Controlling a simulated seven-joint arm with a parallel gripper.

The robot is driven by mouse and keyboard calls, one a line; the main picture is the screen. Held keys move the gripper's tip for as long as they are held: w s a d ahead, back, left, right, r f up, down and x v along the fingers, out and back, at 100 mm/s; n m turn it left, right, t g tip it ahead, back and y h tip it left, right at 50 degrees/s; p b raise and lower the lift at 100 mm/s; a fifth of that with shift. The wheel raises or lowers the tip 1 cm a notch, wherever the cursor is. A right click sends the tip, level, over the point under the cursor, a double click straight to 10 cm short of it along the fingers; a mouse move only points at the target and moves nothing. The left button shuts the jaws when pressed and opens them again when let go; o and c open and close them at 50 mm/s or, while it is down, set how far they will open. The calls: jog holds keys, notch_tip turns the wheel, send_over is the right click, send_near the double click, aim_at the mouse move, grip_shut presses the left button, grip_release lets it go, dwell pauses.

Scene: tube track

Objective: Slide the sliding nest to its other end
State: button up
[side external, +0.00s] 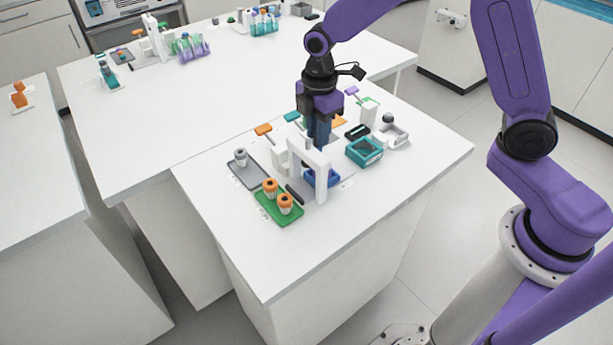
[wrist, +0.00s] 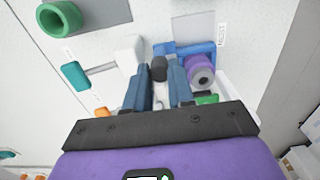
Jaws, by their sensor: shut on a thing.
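The blue sliding nest (side external: 322,178) sits on the table behind and partly hidden by a white arch in the side view. In the wrist view the blue nest (wrist: 190,48) lies just beyond my fingers, with a purple ring-shaped part (wrist: 201,68) at its right. My gripper (side external: 318,143) points down over the table behind the arch. In the wrist view my gripper (wrist: 158,78) has its two blue fingers on either side of a dark knob (wrist: 158,68) and is shut on it. The knob appears to belong to the nest, but the join is hidden.
The white arch (side external: 309,155) stands close in front of my gripper. A teal box (side external: 364,151) is at right. The table's front is clear.

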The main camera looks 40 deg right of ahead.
jog(key=shift+d, duration=1.7)
jog(key=o, duration=0.6)
jog(key=shift+o, duration=0.2)
jog(key=shift+r, duration=2.5)
jog(key=s+d+r+m, duration=0.1)
jog(key=s+d+m, duration=0.1)
jog(key=s, duration=1.2)
jog(key=s+d+r+m, duration=0.1)
jog(key=s+d+m, duration=0.2)
jog(key=s, duration=1.2)
jog(key=shift+r, duration=0.4)
